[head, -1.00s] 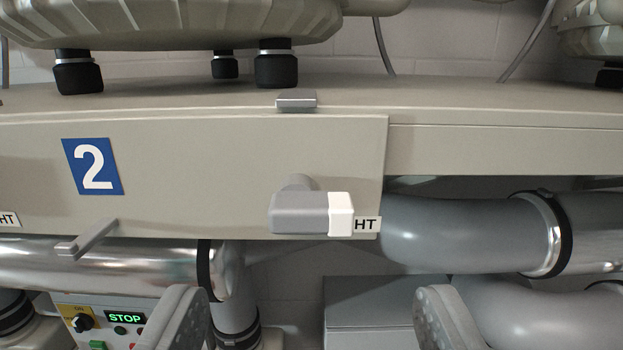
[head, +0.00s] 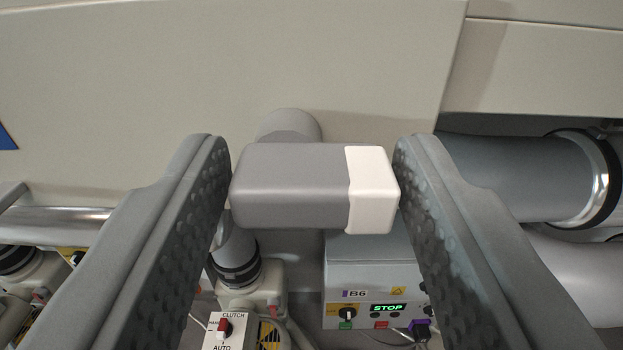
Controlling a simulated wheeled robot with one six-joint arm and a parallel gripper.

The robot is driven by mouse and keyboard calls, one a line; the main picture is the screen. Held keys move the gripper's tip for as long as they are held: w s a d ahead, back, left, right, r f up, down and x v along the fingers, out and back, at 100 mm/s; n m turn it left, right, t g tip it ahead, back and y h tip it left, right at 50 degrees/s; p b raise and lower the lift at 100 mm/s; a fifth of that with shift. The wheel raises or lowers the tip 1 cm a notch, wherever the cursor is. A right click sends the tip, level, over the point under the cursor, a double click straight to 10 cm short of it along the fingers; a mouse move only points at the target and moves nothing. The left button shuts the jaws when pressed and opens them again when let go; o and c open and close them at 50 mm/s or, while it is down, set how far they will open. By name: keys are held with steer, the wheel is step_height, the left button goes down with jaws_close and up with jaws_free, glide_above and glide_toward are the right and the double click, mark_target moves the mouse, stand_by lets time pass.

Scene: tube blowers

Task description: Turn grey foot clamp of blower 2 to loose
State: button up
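The grey foot clamp (head: 290,188) of blower 2 is a blocky grey handle with a white right end, set on a round stub on the beige panel front. It lies level, white end to the right. The two fingers of my gripper (head: 314,187) stand at its left and right ends and seem to touch both, so the gripper looks shut on it. The handle and my right finger hide any label by the white end.
The beige panel (head: 150,90) fills the top. Grey pipes (head: 510,175) run at right. Below are a control box (head: 375,290) marked B6 showing STOP and a white CLUTCH switch box (head: 225,330). A sliver of a blue sign (head: 6,140) shows at left.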

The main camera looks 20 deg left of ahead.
steer(key=c, duration=0.5)
steer(key=shift+c, duration=0.2)
steer(key=shift+n, duration=0.3)
steer(key=n, duration=0.3)
steer(key=shift+a+r+n, duration=0.1)
steer(key=shift+n, duration=0.2)
steer(key=n, duration=0.3)
steer(key=shift+s+a+n, duration=0.1)
steer(key=shift+n, duration=0.2)
steer(key=n, duration=0.5)
steer(key=shift+a+r, duration=0.1)
steer(key=shift+a, duration=0.1)
steer(key=shift+s+a+n, duration=0.1)
steer(key=shift+a+n, duration=0.05)
steer(key=shift+n, duration=2.35)
